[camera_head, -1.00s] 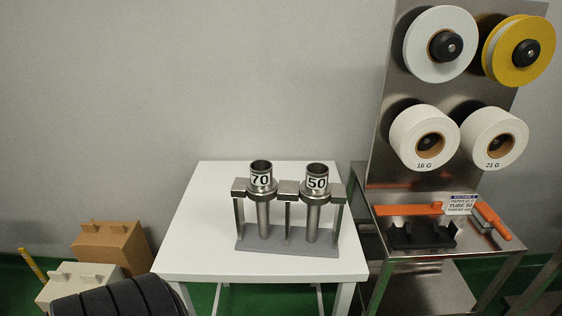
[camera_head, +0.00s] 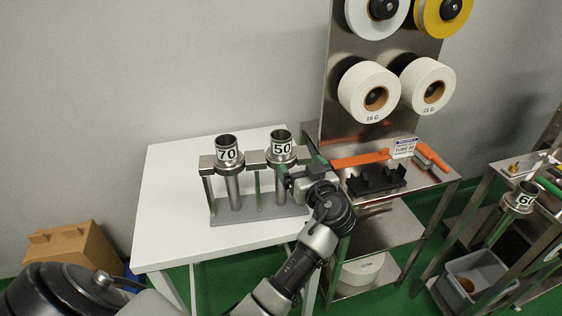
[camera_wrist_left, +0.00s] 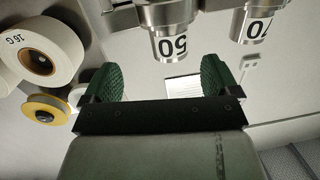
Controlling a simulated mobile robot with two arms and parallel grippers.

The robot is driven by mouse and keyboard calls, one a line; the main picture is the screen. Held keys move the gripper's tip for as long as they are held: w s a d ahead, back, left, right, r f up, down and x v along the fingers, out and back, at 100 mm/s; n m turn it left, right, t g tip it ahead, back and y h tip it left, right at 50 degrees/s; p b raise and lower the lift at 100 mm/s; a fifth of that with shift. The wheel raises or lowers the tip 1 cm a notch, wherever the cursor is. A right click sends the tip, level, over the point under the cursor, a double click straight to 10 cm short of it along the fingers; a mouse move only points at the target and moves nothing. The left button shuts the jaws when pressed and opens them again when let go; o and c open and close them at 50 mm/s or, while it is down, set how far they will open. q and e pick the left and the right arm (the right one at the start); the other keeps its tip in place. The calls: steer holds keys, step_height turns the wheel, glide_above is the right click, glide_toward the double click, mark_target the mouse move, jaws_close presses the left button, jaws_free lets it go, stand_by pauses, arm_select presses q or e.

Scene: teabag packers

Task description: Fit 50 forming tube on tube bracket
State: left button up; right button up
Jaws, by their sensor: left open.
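The 50 forming tube (camera_head: 281,148) stands upright in the right slot of a metal stand (camera_head: 256,157), beside the 70 tube (camera_head: 228,150). My left gripper (camera_head: 301,171) is open and empty, just right of the 50 tube and a little below its label, with green-padded fingers. In the left wrist view, the 50 tube (camera_wrist_left: 174,45) appears upside down beyond the open fingers (camera_wrist_left: 160,80), and the 70 tube (camera_wrist_left: 262,24) is to its right. A tube labelled 60 (camera_head: 519,200) sits on a metal frame at the far right; I cannot tell whether this holder is the tube bracket.
The stand is on a white table (camera_head: 165,220). A steel cart (camera_head: 440,188) to the right carries a black holder (camera_head: 375,180), orange tools (camera_head: 360,159) and paper rolls (camera_head: 369,92) on a panel. A grey bin (camera_head: 480,280) stands below the 60 tube. Cardboard boxes (camera_head: 75,255) are at left.

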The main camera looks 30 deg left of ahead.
mark_target(281, 137)
arm_select(q)
steer(key=shift+n+y, duration=0.4)
steer(key=shift+n, duration=0.1)
steer(key=w+a, duration=0.1)
steer(key=a+r+p, duration=0.1)
steer(key=a, duration=0.1)
steer(key=w+a+r+p, duration=0.1)
steer(key=shift+w+a+r, duration=0.2)
steer(key=shift+w+a, duration=0.1)
steer(key=shift+w, duration=0.05)
steer(key=shift+w+a, duration=0.2)
steer(key=shift+a, duration=0.05)
steer(key=shift+w+a+p, duration=0.1)
steer(key=shift+a+p, duration=0.1)
steer(key=shift+p, duration=0.3)
steer(key=p+x, duration=0.1)
steer(key=x, duration=0.1)
steer(key=p+x, duration=0.1)
steer(key=x, duration=0.1)
steer(key=shift+s+a+r+p, duration=0.1)
steer(key=shift+s+a+p, duration=0.2)
steer(key=shift+p, duration=0.1)
steer(key=shift+w+a, duration=0.15)
steer(key=shift+a, duration=0.05)
steer(key=shift+d+f, duration=0.1)
steer(key=shift+f, duration=0.1)
arm_select(e)
step_height(281, 137, up, 6)
steer(key=shift+s+f, duration=0.1)
steer(key=shift+f, duration=0.05)
